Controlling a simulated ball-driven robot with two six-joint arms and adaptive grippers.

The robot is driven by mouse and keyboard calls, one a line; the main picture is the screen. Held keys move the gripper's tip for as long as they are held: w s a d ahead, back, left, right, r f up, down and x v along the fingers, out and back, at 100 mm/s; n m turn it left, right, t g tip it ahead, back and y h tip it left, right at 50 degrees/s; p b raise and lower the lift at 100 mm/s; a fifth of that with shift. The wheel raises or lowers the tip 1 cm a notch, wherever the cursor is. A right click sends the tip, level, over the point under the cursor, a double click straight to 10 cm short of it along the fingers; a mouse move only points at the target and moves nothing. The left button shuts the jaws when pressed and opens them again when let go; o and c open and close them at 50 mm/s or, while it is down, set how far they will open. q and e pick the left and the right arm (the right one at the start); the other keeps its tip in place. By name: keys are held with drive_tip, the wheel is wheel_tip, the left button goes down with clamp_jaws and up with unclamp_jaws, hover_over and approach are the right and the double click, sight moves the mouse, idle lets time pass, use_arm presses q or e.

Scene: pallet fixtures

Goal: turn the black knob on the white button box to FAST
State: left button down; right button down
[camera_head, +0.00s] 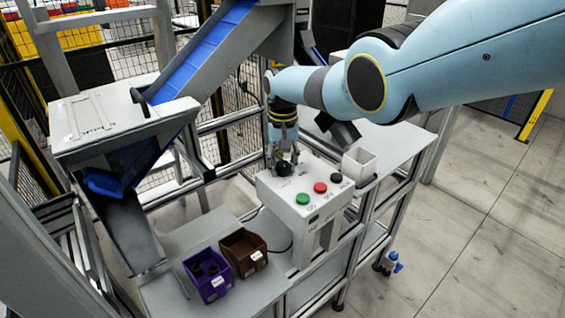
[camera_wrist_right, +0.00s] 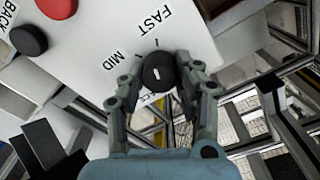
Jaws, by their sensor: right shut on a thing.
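The white button box (camera_head: 285,205) stands on the grey table. Its black knob (camera_head: 284,169) is at the box's far left corner; the knob also shows in the right wrist view (camera_wrist_right: 158,72). My right gripper (camera_head: 283,158) reaches down from above and its two fingers are shut on the knob's sides. In the wrist view the labels FAST (camera_wrist_right: 153,19) and MID (camera_wrist_right: 114,60) are readable beside the knob; a third label is mostly hidden by the fingers. A short white mark shows on the knob; which label it points at is hard to tell. My left gripper is not in view.
The box also bears a green button (camera_head: 303,198), a red button (camera_head: 320,187) and a black button (camera_head: 336,178). Purple (camera_head: 207,277) and brown (camera_head: 244,252) bins sit at the front left.

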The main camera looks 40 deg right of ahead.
sight(283, 162)
drive_tip(key=shift+m, duration=1)
drive_tip(key=c, duration=0.9)
unclamp_jaws()
drive_tip(key=shift+c, duration=0.2)
wheel_tip(283, 162, up, 12)
